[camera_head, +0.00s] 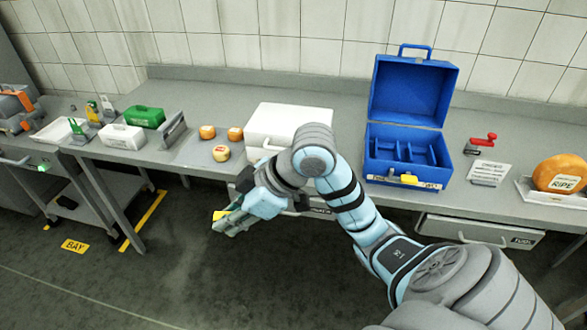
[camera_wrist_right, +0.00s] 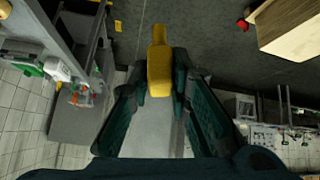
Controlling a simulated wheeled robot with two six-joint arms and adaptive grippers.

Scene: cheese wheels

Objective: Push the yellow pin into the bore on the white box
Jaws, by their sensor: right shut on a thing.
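My right gripper (camera_head: 228,222) is shut on the yellow pin (camera_head: 219,214), out in front of the bench's front edge, over the floor in the head view. In the right wrist view the pin (camera_wrist_right: 160,62) stands between the two dark fingers (camera_wrist_right: 160,80), its far end sticking out past the tips. A large white box (camera_head: 285,122) stands on the bench behind my right wrist, apart from the pin. My arm covers part of its front, and I cannot make out a bore on it. My left gripper is not in view.
An open blue case (camera_head: 412,95) stands right of the white box. Small orange-and-yellow cheeses (camera_head: 207,132), a green box (camera_head: 146,117) and a smaller white box (camera_head: 122,136) are to the left. A big orange cheese wheel (camera_head: 562,174) is at far right.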

